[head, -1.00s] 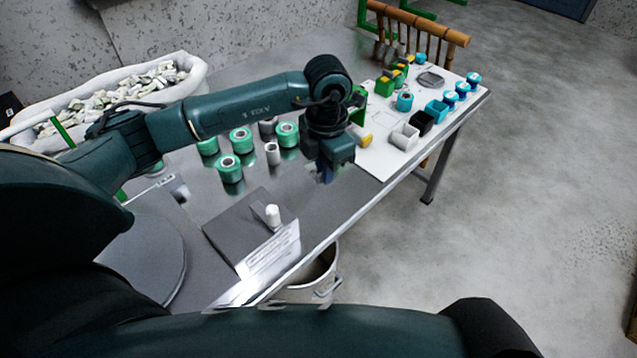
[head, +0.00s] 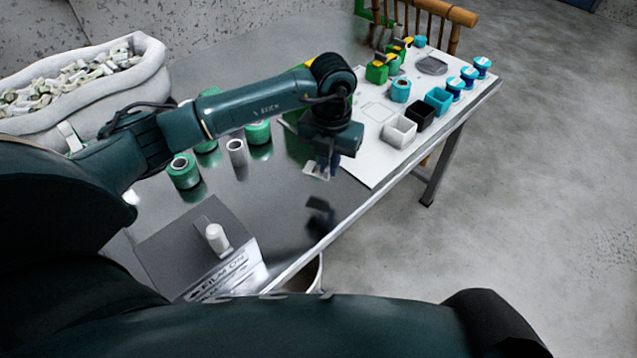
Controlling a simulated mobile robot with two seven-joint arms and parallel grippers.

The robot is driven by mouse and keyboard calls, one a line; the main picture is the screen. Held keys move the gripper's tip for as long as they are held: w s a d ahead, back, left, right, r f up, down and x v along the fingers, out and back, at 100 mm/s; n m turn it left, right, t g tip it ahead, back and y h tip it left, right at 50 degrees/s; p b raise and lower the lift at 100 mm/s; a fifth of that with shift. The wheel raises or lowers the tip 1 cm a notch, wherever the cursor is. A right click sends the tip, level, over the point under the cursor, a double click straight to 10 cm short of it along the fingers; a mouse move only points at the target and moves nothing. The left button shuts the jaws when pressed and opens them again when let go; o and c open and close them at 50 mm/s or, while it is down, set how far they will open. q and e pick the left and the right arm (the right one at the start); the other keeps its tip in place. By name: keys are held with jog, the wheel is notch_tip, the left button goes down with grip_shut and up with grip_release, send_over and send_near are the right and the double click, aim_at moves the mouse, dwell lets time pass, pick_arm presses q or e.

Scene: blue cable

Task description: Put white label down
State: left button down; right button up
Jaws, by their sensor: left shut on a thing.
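My left gripper (head: 325,172) points down over the metal table, just left of the white mat (head: 372,172). It is shut on a small white label (head: 313,171), which shows at its fingertips. The label is close to the tabletop; I cannot tell whether it touches it. A dark shadow or reflection of the gripper lies on the steel nearby. My right gripper is not in view.
White (head: 400,131), black (head: 420,115) and teal (head: 438,100) boxes stand on the mat. Green rolls (head: 184,171) and a grey box (head: 190,240) stand on the table. A white bin (head: 150,75) is at the back left. Bare steel lies in front of the gripper.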

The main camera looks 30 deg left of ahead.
aim_at(328, 192)
pick_arm(q)
notch_tip(328, 192, down, 6)
jog(key=shift+r, duration=0.1)
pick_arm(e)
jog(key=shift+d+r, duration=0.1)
pick_arm(q)
jog(key=shift+b, duration=0.3)
jog(key=c, duration=1.5)
grip_release()
jog(key=shift+c, duration=0.2)
